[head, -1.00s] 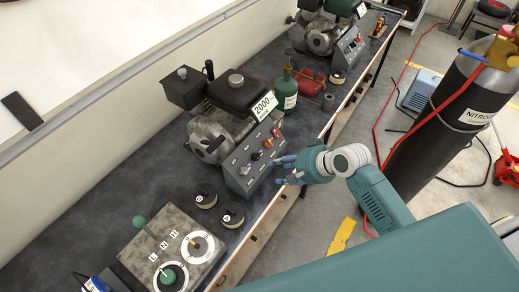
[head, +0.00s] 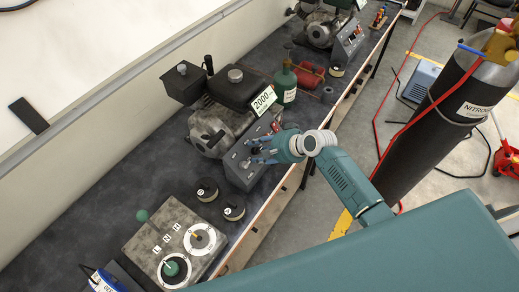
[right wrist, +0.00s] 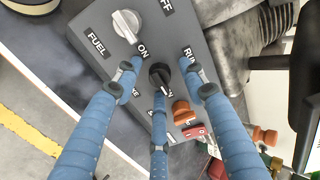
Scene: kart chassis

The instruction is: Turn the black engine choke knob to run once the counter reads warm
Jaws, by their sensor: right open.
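The black choke knob (right wrist: 159,76) sits on the grey control panel (right wrist: 97,64), with a light pointer line on its face. My right gripper (right wrist: 164,86) has its blue fingers spread around the knob, open and not closed on it. In the head view the right gripper (head: 262,150) reaches over the panel (head: 240,172) from the right, and the knob is hard to make out there. A white sign (head: 264,102) reading 2000 stands on the engine (head: 222,122). No word "warm" is legible. My left gripper is out of view.
On the panel are a silver fuel knob (right wrist: 126,24) near ON, an orange knob (right wrist: 182,112) and a red switch (right wrist: 194,131). A shift box (head: 172,240) and two black spools stand in front on the bench. A nitrogen cylinder (head: 440,130) stands right.

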